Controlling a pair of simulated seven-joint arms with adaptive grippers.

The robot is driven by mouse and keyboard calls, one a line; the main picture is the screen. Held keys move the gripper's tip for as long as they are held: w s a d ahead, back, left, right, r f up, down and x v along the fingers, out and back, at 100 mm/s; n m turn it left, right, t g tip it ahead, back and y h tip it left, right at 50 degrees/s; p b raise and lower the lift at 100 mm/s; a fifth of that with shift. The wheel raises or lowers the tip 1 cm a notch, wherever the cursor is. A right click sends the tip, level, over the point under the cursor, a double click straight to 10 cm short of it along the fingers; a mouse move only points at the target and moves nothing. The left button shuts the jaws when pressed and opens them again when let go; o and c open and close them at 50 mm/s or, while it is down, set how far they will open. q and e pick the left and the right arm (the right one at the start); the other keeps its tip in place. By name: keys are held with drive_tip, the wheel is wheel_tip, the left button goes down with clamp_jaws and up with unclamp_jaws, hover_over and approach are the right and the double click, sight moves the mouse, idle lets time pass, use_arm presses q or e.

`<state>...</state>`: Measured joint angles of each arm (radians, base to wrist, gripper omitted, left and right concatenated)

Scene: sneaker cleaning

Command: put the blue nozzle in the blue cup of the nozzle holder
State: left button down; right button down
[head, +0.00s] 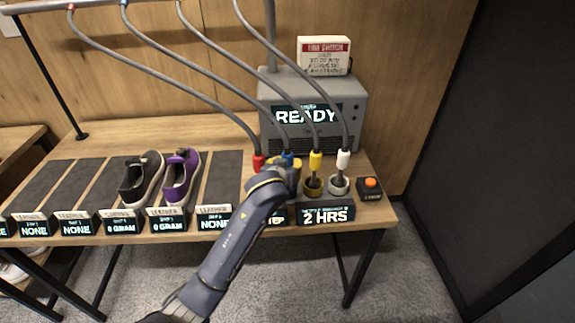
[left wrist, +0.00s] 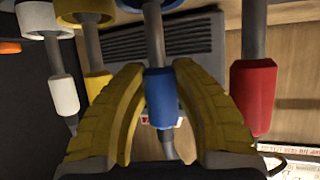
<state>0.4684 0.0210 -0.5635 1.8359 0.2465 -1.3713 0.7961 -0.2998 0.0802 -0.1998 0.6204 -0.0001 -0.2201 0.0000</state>
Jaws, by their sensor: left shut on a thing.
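The blue nozzle (head: 288,158) sits upright on its hose at the holder. My left gripper (head: 283,168) is shut on it, coming from the front. In the left wrist view the yellow fingers (left wrist: 167,105) close around the blue nozzle (left wrist: 160,95). Its grey stem reaches the blue-rimmed cup (left wrist: 150,5) at the top edge; I cannot tell how deep the tip sits. In the head view my arm hides that cup. My right gripper is not in view.
The red nozzle (head: 259,163) stands close on the left, the yellow nozzle (head: 315,161) and white nozzle (head: 343,160) on the right, near their cups. A grey machine (head: 355,100) reading READY stands behind. Shoes (head: 181,178) lie on pads to the left.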

use_arm(q)
drive_tip(key=c, duration=1.1)
unclamp_jaws()
drive_tip(key=shift+r, duration=0.2)
drive_tip(key=v, duration=1.2)
drive_tip(key=shift+f, duration=0.1)
